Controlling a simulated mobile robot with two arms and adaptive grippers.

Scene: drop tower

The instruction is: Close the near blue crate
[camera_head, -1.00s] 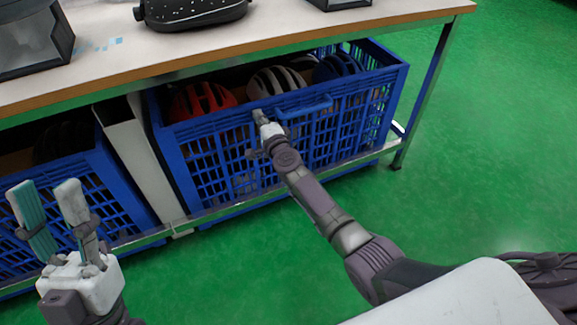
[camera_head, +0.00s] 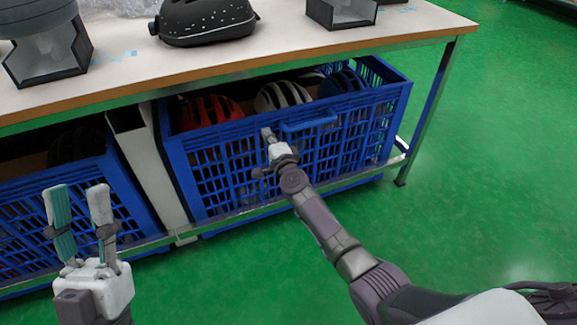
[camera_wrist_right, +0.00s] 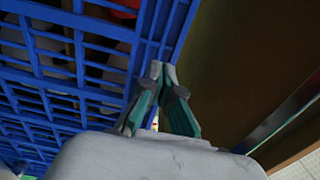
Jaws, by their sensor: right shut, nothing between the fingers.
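The blue crate (camera_head: 345,136) on the right is a slatted plastic bin with helmets inside, on the rack under the bench. Its front part sticks out past the bench edge, leaving its open top partly visible. It has a blue front handle (camera_head: 309,123). My right gripper (camera_head: 267,134) is shut and empty, its tips at the crate's upper front wall, just left of the handle. In the right wrist view, its closed fingers (camera_wrist_right: 158,70) are close to the blue lattice (camera_wrist_right: 55,75); contact is unclear. My left gripper (camera_head: 79,192) is open and empty at the lower left.
A second blue crate (camera_head: 118,182) sits to the left, beyond a pale upright post (camera_head: 150,165). The bench top (camera_head: 260,40) above carries a black helmet (camera_head: 205,20) and dark stands. The bench's right leg (camera_head: 428,115) is beside the crate. Green floor is clear to the right.

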